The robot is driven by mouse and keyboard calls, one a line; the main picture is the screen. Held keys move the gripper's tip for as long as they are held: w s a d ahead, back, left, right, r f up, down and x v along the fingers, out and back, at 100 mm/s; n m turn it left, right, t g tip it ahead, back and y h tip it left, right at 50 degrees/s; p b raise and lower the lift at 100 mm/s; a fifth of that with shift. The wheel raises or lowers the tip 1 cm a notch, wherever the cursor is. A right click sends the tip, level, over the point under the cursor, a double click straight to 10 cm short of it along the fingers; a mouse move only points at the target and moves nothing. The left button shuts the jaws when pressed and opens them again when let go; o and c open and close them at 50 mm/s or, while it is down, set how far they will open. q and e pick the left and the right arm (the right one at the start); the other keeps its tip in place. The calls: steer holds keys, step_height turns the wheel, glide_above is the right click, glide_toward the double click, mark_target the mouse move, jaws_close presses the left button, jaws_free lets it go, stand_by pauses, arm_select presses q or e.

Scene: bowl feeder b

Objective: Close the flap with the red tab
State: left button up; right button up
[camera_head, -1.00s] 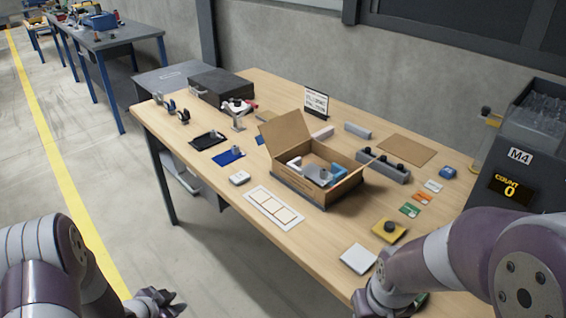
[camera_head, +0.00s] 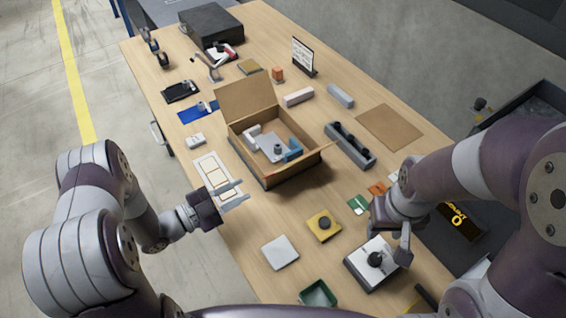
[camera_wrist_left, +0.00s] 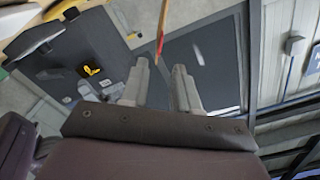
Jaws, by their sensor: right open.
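An open cardboard box (camera_head: 300,165) stands mid-table, holding grey, white and blue parts. Its large flap (camera_head: 247,96) stands up at the far left side. A thin brown strip with a red tip (camera_wrist_left: 160,42) shows edge-on in the left wrist view, beyond the fingers; it looks like a flap with the red tab. My right gripper (camera_head: 390,226) is open, right of the box.
A white-topped device with a black knob (camera_head: 375,260) is just below my right gripper. A yellow block (camera_head: 323,226), a white square (camera_head: 280,252) and a green tray (camera_head: 318,294) lie near. A grey holder (camera_head: 350,146) stands close to the box's right. A white card (camera_head: 213,176) lies left.

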mark_target(275, 173)
arm_select(q)
steer(key=p+x, duration=0.1)
steer(key=x, duration=0.9)
steer(key=shift+w+d+p, duration=0.1)
steer(key=shift+d+p, duration=0.05)
steer(key=shift+p, duration=0.2)
steer(key=shift+w+d, duration=0.2)
steer(key=shift+d, duration=0.1)
jaws_close()
stand_by(0.5)
